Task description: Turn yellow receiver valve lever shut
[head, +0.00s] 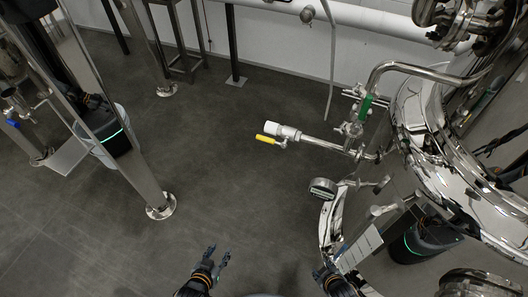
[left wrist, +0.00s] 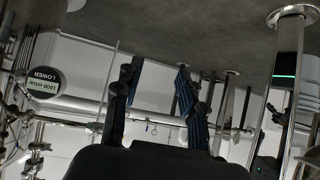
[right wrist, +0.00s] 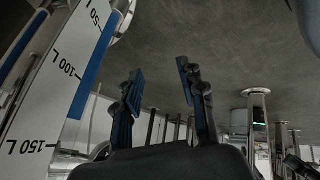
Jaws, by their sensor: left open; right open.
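The yellow lever (head: 266,138) sits on a white valve (head: 284,131) at the free end of a horizontal steel pipe, in the middle of the head view. The lever points left, roughly in line with the pipe. My left gripper (head: 217,254) is open and empty at the bottom of the head view, well below the lever. My right gripper (head: 325,268) is at the bottom, right of the left one, beside the shiny tank parts. Its open, empty fingers show in the right wrist view (right wrist: 158,92). The yellow lever cannot be made out in either wrist view.
A green-handled valve (head: 365,107) stands on the piping right of the yellow lever. A round gauge (head: 323,188) and a large steel tank (head: 450,170) fill the right. A steel leg (head: 130,150) stands at left. The grey floor between is clear.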

